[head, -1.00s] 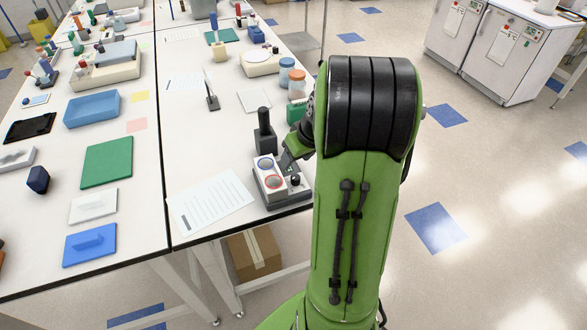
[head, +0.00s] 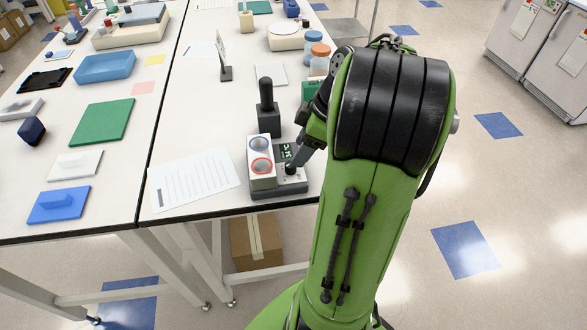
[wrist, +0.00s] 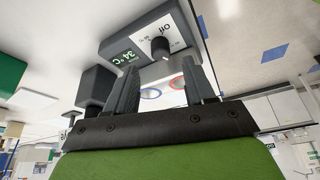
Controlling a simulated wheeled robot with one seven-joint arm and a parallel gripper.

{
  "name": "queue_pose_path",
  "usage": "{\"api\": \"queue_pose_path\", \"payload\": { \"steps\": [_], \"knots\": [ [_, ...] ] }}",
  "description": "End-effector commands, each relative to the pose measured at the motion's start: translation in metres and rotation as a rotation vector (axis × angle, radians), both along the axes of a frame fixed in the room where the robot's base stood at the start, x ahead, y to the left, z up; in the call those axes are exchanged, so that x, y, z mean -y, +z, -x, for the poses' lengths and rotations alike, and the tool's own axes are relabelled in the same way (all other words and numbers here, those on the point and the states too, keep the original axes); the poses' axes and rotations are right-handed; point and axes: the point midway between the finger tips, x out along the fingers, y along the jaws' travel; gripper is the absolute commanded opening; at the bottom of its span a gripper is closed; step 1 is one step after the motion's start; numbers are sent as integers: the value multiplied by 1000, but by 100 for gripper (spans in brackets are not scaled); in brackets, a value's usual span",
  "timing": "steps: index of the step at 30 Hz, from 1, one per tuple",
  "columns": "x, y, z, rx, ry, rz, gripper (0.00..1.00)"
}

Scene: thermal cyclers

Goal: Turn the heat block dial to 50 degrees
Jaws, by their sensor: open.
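The heat block (head: 262,183) sits at the front right edge of the table. It has a white block with a blue-ringed and a red-ringed well, a small display and a black dial (head: 290,168). In the wrist view the heat block appears upside down; its display (wrist: 122,57) reads about 34 °C. The dial (wrist: 160,46) shows there beside an "Off" label. My gripper (wrist: 160,66) is open, its two fingers spread either side of the dial in that view. In the head view the fingertips are close to the dial; contact cannot be told.
A black device (head: 268,122) stands just behind the heat block. A printed sheet (head: 193,180) lies to its left. Jars with orange and blue lids (head: 318,62) and a green item (head: 311,91) stand behind my arm. The table's front edge is close to the heat block.

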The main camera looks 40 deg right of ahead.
Motion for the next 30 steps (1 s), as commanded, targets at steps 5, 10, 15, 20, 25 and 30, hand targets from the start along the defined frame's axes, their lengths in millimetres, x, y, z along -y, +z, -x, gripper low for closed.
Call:
{"api": "queue_pose_path", "payload": {
  "steps": [5, 10, 15, 20, 25, 30],
  "knots": [
    [-9, -39, -12, -1, 2, -2, 54],
    [-13, -51, -17, 0, 1, 0, 54],
    [-13, -51, -17, 0, 0, 0, 54],
    [-13, -50, -17, 0, 0, 0, 40],
    [-13, -50, -17, 0, 0, 0, 14],
    [-13, -50, -17, 0, -1, 0, 0]
  ]
}}
